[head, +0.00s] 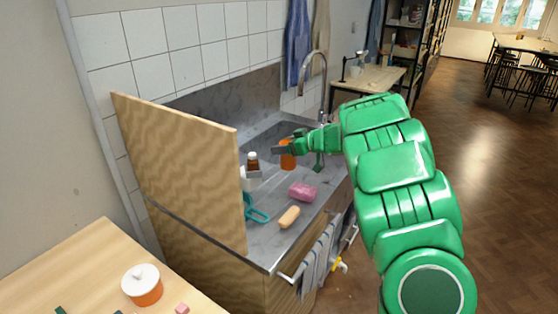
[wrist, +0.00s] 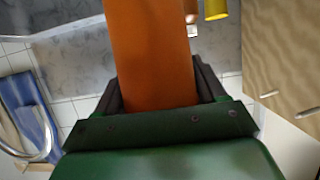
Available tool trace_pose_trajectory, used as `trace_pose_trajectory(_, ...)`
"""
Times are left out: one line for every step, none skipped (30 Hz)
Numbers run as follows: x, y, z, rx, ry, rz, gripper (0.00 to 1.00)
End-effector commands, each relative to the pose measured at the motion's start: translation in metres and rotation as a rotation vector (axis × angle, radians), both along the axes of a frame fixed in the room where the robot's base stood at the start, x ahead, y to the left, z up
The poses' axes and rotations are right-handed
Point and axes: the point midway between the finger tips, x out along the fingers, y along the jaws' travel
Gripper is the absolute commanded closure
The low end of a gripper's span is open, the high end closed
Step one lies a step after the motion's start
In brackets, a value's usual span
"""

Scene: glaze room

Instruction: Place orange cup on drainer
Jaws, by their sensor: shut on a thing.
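The orange cup (head: 288,161) is upright over the metal sink counter, near the basin. My gripper (head: 284,149) is shut on it. In the wrist view the cup (wrist: 152,55) fills the space between the dark jaws of my gripper (wrist: 160,92). I cannot tell from the head view whether the cup's base touches the counter or is above it. I cannot make out a drainer for certain in either view.
A brown bottle (head: 252,164) with a white cap stands left of the cup. A pink sponge (head: 303,192), a tan bar (head: 289,217) and a teal item (head: 257,213) lie nearer. A tall wooden panel (head: 180,165) walls the left side. The tap (head: 322,64) rises behind.

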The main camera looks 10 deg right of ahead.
Motion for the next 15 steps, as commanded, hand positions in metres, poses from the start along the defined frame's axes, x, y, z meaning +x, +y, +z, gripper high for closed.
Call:
trace_pose_trajectory(0.005,0.0,-0.003,0.001,0.0,0.001,0.6)
trace_pose_trajectory(0.008,0.0,-0.004,0.001,-0.001,0.002,0.6)
trace_pose_trajectory(0.012,0.0,-0.004,0.001,-0.003,0.003,0.6)
trace_pose_trajectory(0.016,0.0,-0.005,0.001,-0.004,0.003,0.6)
trace_pose_trajectory(0.019,0.0,-0.006,0.001,-0.004,0.003,0.6)
trace_pose_trajectory(0.023,0.0,-0.008,0.002,-0.004,0.003,0.6)
trace_pose_trajectory(0.025,-0.001,-0.011,0.002,-0.002,0.003,0.6)
trace_pose_trajectory(0.028,-0.001,-0.013,0.002,-0.001,0.003,0.6)
trace_pose_trajectory(0.032,-0.001,-0.015,0.001,-0.001,0.003,0.6)
trace_pose_trajectory(0.035,-0.002,-0.016,0.001,-0.001,0.002,0.6)
trace_pose_trajectory(0.038,-0.002,-0.017,0.001,-0.002,0.001,0.6)
trace_pose_trajectory(0.042,-0.002,-0.017,0.001,-0.003,0.001,0.6)
trace_pose_trajectory(0.044,-0.002,-0.02,0.0,-0.003,0.001,0.6)
trace_pose_trajectory(0.046,-0.002,-0.023,0.0,-0.003,0.001,0.6)
trace_pose_trajectory(0.049,-0.002,-0.027,0.0,-0.003,0.001,0.6)
